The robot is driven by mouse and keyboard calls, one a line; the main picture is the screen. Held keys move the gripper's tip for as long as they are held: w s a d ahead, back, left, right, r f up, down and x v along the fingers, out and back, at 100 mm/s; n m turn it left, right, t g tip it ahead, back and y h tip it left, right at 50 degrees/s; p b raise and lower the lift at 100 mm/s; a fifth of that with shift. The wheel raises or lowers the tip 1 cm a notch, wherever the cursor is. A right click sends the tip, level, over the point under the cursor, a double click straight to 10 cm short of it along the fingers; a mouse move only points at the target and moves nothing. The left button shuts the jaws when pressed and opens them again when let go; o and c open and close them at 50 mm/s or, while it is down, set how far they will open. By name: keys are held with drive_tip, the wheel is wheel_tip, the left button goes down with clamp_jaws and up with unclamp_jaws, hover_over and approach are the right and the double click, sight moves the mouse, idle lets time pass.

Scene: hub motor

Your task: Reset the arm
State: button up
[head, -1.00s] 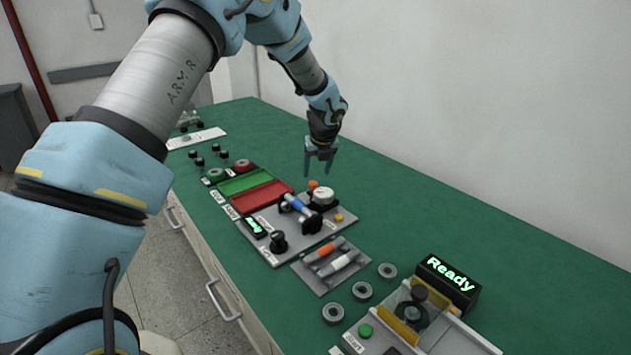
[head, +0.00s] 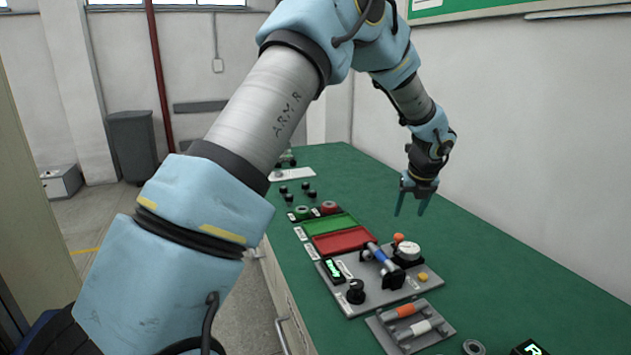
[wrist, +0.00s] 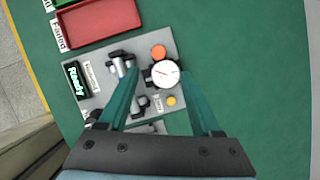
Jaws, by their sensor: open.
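My gripper (head: 411,202) is open and empty. The panel carries a round white gauge (head: 407,250), an orange button (head: 398,238), a yellow button, a black knob (head: 355,291) and a blue-and-silver cylinder on a black mount (head: 379,256). A small display on it reads "Ready" in the wrist view (wrist: 75,78).
A green tray (head: 328,224) and a red tray (head: 341,240) lie beyond the panel. The bench's right strip (head: 500,270) is bare.

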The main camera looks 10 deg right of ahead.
drive_tip(key=a+r+n+g+y, duration=0.1)
drive_tip(key=a+r+n+g, duration=0.15)
drive_tip(key=a+n, duration=1.7)
drive_tip(key=s+a+n, duration=0.7)
drive_tip(key=a+n, duration=0.2)
drive_tip(key=a, duration=0.3)
drive_tip(key=s+a+n, duration=0.8)
drive_tip(key=a, duration=0.4)
drive_tip(key=shift+a+r+n, duration=0.25)
drive_tip(key=shift+n, duration=0.1)
